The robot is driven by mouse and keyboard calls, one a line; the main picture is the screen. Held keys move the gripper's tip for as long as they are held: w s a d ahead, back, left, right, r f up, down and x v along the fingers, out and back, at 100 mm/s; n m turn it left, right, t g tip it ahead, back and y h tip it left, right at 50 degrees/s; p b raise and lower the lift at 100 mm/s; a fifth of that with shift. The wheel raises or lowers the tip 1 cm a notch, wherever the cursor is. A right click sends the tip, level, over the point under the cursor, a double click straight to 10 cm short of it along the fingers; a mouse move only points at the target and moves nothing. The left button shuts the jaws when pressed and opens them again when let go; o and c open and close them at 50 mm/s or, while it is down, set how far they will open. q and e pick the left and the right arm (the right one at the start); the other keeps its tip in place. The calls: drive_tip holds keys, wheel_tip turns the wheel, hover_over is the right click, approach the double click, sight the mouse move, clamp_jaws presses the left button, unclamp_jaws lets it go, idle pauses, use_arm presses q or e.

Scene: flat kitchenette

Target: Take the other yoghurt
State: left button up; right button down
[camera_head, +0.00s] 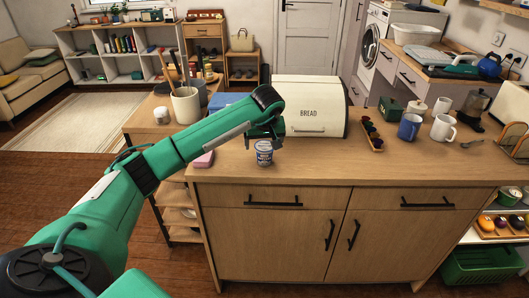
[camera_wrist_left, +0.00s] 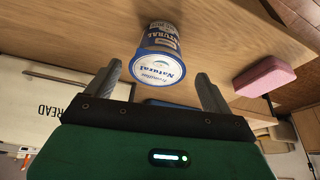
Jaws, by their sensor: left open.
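A blue and white yoghurt cup (camera_head: 264,153) stands upright near the front edge of the wooden counter in the head view. My left gripper (camera_head: 268,140) is just above and behind it, pointing down. In the left wrist view the yoghurt cup (camera_wrist_left: 160,58) shows its white lid marked "Natural", between and beyond the two open fingers of my left gripper (camera_wrist_left: 158,85). I cannot tell from these views whether a finger touches the cup. My right gripper is not in view.
The cream bread box (camera_head: 318,106) stands close behind and right of the cup. A pink block (camera_head: 204,159) lies to its left, and it also shows in the wrist view (camera_wrist_left: 264,77). A wooden egg-type tray (camera_head: 372,137) and mugs (camera_head: 409,126) stand farther right. The counter front between is clear.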

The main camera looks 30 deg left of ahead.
sight(265, 146)
use_arm(q)
drive_tip(key=x, duration=0.2)
drive_tip(key=p+x, duration=0.1)
drive_tip(key=shift+d+f, duration=0.2)
drive_tip(key=shift+f, duration=0.2)
drive_tip(key=shift+w+a+f, duration=0.1)
drive_tip(key=shift+w+f, duration=0.05)
drive_tip(key=shift+f, duration=0.2)
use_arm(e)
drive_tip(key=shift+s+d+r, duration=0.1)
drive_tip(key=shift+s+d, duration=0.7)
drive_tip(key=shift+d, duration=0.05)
